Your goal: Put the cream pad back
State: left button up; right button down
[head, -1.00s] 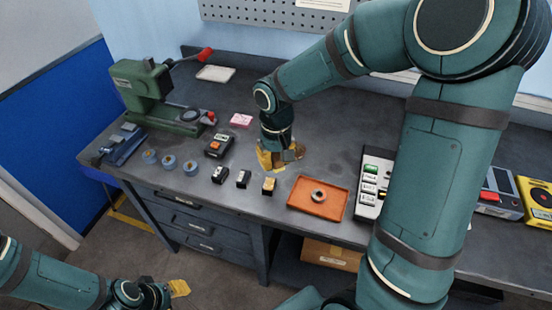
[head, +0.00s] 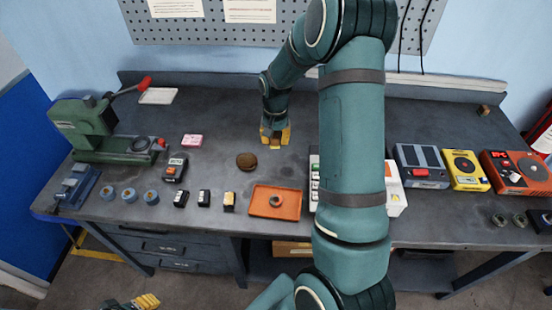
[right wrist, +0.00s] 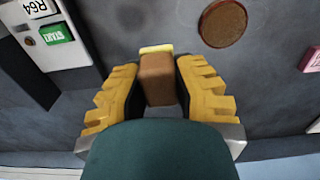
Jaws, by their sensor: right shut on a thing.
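My right gripper (head: 275,142) is above the bench behind the orange tray, pointing down. In the right wrist view its yellow fingers (right wrist: 160,90) are shut on a small brown block (right wrist: 157,82) with a pale cream-yellow end. I cannot tell surely whether this block is the cream pad. In the head view the fingers mostly hide it. A flat off-white piece (head: 158,96) lies at the back left, by the green press. My left gripper (head: 145,302) is at the bottom edge, partly cut off; its opening is unclear.
A brown disc (head: 246,161) lies left of my right gripper, and a pink block (head: 192,140) farther left. The orange tray (head: 288,212) holds a ring. A green press (head: 90,130) stands left. Several instruments, including a yellow one (head: 465,170), stand right. Some bench behind them is free.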

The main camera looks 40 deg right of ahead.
send_over(277, 164)
notch_tip(277, 164, down, 6)
jog(key=shift+r, duration=0.25)
jog(key=shift+f+b, duration=0.3)
jog(key=shift+f, duration=2)
jog(key=shift+f, duration=0.1)
jog(key=c, duration=0.9)
grip_release()
jog(key=shift+o, duration=0.2)
